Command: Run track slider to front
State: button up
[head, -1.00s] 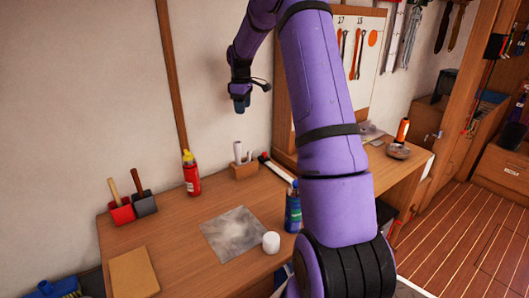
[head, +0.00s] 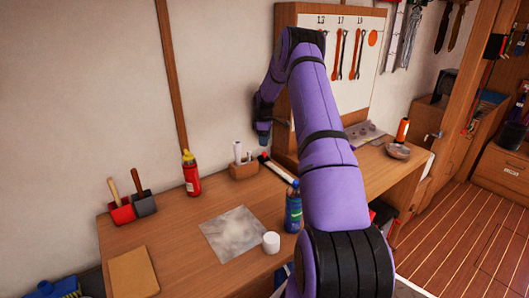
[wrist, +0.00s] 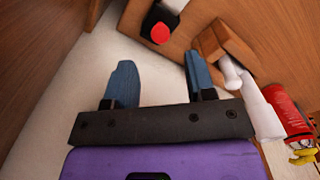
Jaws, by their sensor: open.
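My gripper (head: 263,133) hangs above the bench near the wall, a little above the block. In the wrist view the two blue fingers of my gripper (wrist: 159,75) are apart with nothing between them. The block lies beyond the fingertips, not touching them. My arm hides part of the bench to the right.
A wooden holder with white rolls (head: 243,170) stands just left of the track. A red bottle (head: 191,174), a blue can (head: 293,208) and a white cup (head: 271,242) stand nearby. The tool board (head: 283,97) rises close to my arm.

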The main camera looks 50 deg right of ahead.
aim_at(264, 156)
jog(key=shift+f, duration=3.15)
grip_shut()
